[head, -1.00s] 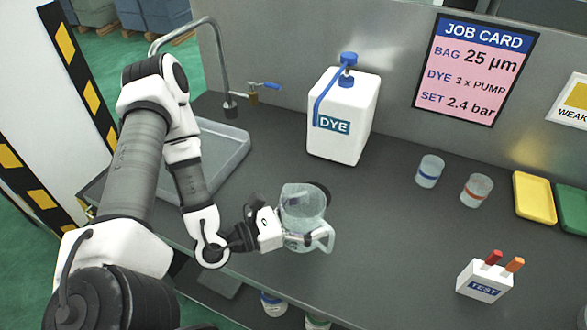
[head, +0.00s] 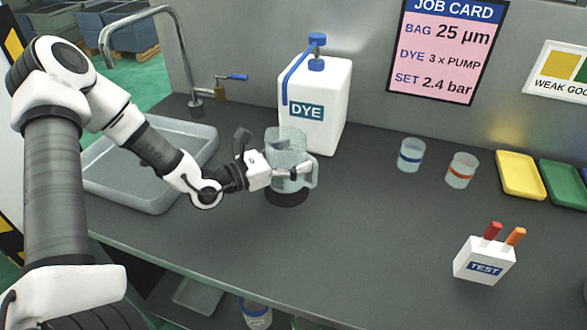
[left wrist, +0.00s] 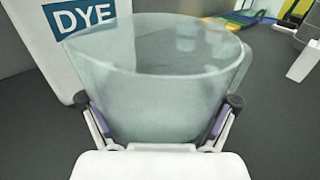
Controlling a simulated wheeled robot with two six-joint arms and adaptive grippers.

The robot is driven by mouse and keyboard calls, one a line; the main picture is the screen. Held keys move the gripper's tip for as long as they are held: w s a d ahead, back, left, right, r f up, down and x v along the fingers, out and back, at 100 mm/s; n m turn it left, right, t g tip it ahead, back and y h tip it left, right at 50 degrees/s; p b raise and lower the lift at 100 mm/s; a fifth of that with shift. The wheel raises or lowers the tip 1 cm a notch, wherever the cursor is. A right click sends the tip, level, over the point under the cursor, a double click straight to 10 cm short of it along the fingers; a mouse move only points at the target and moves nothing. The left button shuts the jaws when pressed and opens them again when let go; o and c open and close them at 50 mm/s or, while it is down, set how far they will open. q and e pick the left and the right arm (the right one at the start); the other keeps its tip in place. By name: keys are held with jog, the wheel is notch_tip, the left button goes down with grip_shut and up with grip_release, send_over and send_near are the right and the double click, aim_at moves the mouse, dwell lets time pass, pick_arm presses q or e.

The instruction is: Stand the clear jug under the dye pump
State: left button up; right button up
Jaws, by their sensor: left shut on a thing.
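The clear jug (head: 287,146) is upright in my left gripper (head: 279,172), in front of the white dye container (head: 328,95). Its handle points right in the head view. In the left wrist view the jug (left wrist: 165,95) fills the middle, a finger on either side, and looks empty. The blue dye pump (head: 317,50) tops the container; its blue spout tube runs down the left side and ends behind and above the jug. A dark round patch (head: 287,198) shows just below the jug; I cannot tell whether they touch. My right gripper is out of view.
A grey sink tray (head: 150,195) with a tap (head: 182,60) lies left. Two banded cups (head: 410,155), yellow (head: 520,175) and green trays (head: 563,185) and a TEST box (head: 484,262) stand right. The bench between is clear.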

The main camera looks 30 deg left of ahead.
pick_arm(q)
notch_tip(320, 180, down, 4)
jog(key=shift+w+a+r, duration=0.1)
jog(key=shift+a+r, duration=0.05)
jog(key=shift+r, duration=0.1)
jog(key=shift+w, duration=0.1)
jog(key=shift+f+b, duration=0.2)
jog(key=shift+b, duration=0.2)
jog(key=o, duration=0.9)
jog(key=shift+o, duration=0.2)
jog(key=shift+r, duration=0.1)
